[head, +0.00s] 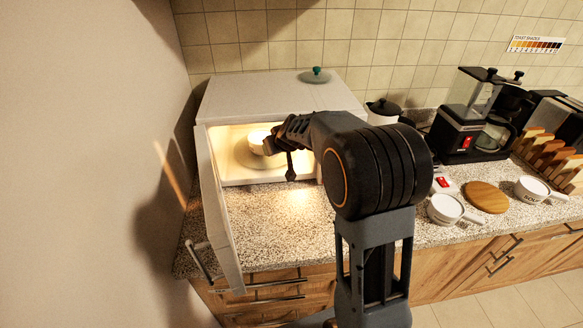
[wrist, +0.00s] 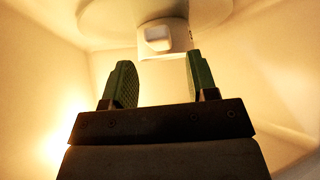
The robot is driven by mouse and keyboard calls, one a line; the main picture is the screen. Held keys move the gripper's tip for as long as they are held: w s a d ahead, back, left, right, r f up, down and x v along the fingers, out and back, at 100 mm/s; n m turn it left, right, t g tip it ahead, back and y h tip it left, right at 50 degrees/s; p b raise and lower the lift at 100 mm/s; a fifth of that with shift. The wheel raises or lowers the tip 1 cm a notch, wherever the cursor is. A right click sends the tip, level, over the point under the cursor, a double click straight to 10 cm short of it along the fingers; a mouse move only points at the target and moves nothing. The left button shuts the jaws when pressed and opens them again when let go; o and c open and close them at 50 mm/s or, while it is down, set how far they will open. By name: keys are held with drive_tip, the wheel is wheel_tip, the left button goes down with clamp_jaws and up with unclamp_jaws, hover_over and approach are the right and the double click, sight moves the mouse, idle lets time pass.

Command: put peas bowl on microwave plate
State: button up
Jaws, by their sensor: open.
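A white bowl (head: 258,139) stands inside the open, lit microwave (head: 214,134), on its pale round plate (head: 243,157). In the wrist view the bowl (wrist: 163,22) is at the top, with its block-like handle pointing toward my gripper. Part of the plate (wrist: 108,22) shows around it. My gripper (wrist: 159,62) is open, and its two green fingers are apart with nothing between them. They are just short of the handle. In the head view my gripper (head: 277,144) is at the bowl's right side inside the microwave. The bowl's contents cannot be made out.
The microwave door (head: 217,205) stands open at the left, near the wall. A lid with a green knob (head: 317,75) lies on top. White handled bowls (head: 444,208) (head: 531,188), a wooden board (head: 487,197) and a coffee maker (head: 474,118) occupy the right counter. Counter before the microwave is clear.

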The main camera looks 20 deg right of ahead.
drive_tip(key=s+f+g+b, duration=0.1)
drive_tip(key=s, duration=0.9)
drive_tip(key=s+f+m+g+h+b, duration=0.1)
drive_tip(key=s+g, duration=0.1)
drive_tip(key=s, duration=0.8)
drive_tip(key=s+f+m+g+b, duration=0.1)
drive_tip(key=s+f+g+b, duration=0.1)
drive_tip(key=s, duration=0.8)
drive_tip(key=shift+s+a+f+h, duration=0.1)
drive_tip(key=shift+s+a+h, duration=0.1)
drive_tip(key=shift+a+h, duration=0.2)
wheel_tip(320, 180, up, 2)
drive_tip(key=shift+r+p, duration=0.15)
drive_tip(key=shift+p, duration=0.7)
